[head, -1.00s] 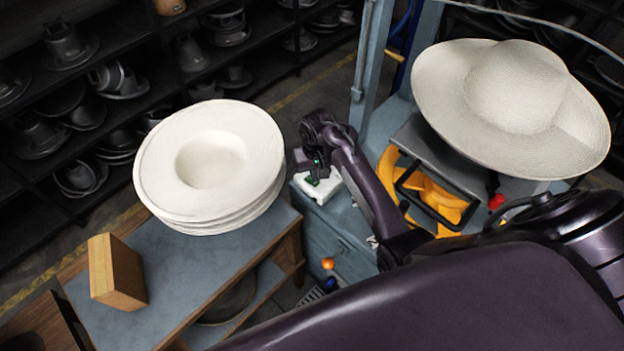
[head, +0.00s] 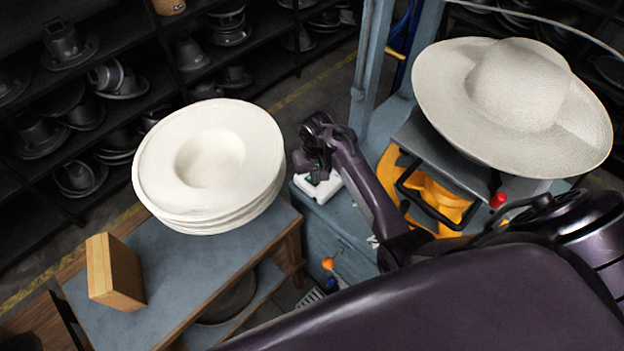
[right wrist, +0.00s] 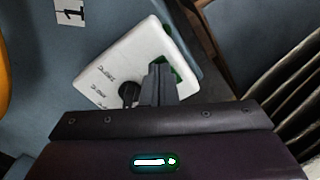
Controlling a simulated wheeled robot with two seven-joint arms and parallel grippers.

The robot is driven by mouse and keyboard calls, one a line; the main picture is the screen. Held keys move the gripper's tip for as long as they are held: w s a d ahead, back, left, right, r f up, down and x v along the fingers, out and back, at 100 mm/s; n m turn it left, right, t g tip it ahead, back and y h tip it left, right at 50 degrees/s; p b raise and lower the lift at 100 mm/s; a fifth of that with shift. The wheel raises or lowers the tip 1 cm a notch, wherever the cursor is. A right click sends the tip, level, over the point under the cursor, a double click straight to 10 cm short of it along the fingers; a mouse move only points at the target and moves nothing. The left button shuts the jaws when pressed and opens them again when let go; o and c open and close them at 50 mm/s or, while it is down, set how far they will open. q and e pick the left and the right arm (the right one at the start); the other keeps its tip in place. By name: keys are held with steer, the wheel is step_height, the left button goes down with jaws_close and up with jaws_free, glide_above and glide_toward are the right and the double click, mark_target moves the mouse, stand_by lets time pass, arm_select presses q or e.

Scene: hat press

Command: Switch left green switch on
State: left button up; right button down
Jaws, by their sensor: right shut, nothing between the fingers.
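The white switch box (head: 319,188) sits on the corner of the blue-grey press table. It also shows in the right wrist view (right wrist: 122,62), with a black knob (right wrist: 129,94) and green switches (right wrist: 168,72) along one side. My right gripper (head: 312,172) is shut and empty, over the box. In the right wrist view its closed fingertips (right wrist: 158,72) lie over the green switches and partly hide one; I cannot tell whether they touch it. A second green part (right wrist: 167,28) shows at the box's upper edge. The switch positions cannot be read. My left gripper is out of view.
A large woven hat (head: 515,95) rests on the press at right, above orange parts (head: 435,200). A stack of white hats (head: 210,165) and a wooden block (head: 115,272) stand on the side table (head: 190,285). Shelves of dark hat moulds line the back.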

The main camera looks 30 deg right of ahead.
steer(key=shift+f, duration=0.25)
step_height(320, 180, up, 3)
steer(key=shift+f+p, duration=0.2)
steer(key=shift+p, duration=1)
steer(key=shift+r, duration=2.2)
steer(key=shift+s, duration=0.1)
